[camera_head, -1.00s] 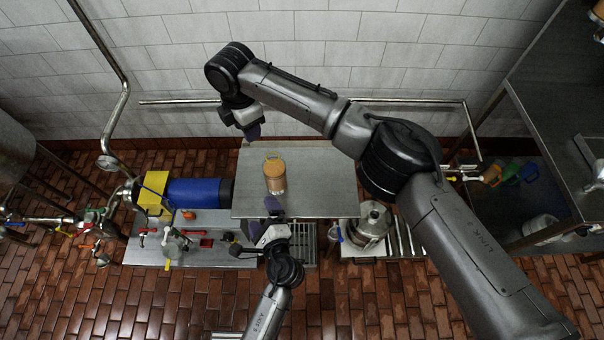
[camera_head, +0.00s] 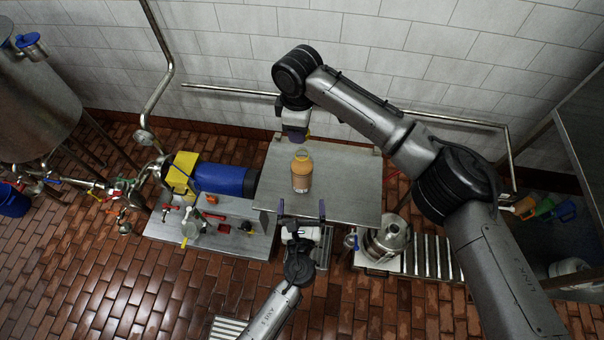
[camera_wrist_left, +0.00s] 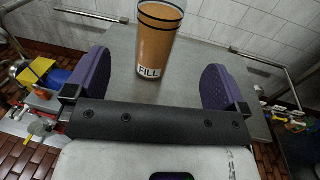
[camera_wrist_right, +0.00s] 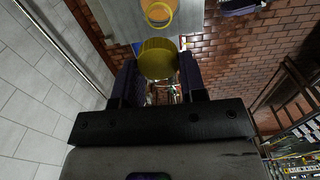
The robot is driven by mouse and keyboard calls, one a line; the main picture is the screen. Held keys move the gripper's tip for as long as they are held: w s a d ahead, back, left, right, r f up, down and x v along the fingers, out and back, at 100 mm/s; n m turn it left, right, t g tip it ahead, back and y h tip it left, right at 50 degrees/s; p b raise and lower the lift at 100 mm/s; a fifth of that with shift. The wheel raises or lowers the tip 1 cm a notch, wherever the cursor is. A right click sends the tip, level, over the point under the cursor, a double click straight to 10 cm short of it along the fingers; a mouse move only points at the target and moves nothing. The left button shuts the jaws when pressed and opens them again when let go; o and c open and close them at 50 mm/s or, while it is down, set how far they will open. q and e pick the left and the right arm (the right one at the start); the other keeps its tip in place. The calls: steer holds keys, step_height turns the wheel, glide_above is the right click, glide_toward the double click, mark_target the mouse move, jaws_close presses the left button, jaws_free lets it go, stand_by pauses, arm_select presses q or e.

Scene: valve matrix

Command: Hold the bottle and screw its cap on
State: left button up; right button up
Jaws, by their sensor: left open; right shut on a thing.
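An orange-brown bottle (camera_head: 301,176) stands upright on a grey metal table (camera_head: 345,190). The left wrist view shows its lower part with a "FILL" label (camera_wrist_left: 149,71). My left gripper (camera_head: 302,208) is open on the near side of the bottle, its two purple fingers spread apart and not touching it. My right gripper (camera_head: 297,134) is on the far side of the bottle. In the right wrist view it is shut on a yellow cap (camera_wrist_right: 158,58). The bottle's open round mouth (camera_wrist_right: 158,13) shows beyond the cap, apart from it.
A blue and yellow motor (camera_head: 215,177) and valves are left of the table. A metal pot (camera_head: 387,241) stands at the lower right. A tiled wall (camera_head: 400,60) with a pipe rail is behind. The table right of the bottle is clear.

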mark_target(302, 178)
arm_select(q)
steer(key=w, duration=1.2)
steer(key=shift+c, duration=0.4)
steer(key=c, duration=1.3)
arm_select(e)
steer(key=shift+f, duration=2.45)
steer(key=shift+f, duration=0.1)
steer(key=shift+f, duration=0.8)
steer(key=shift+f, duration=0.6)
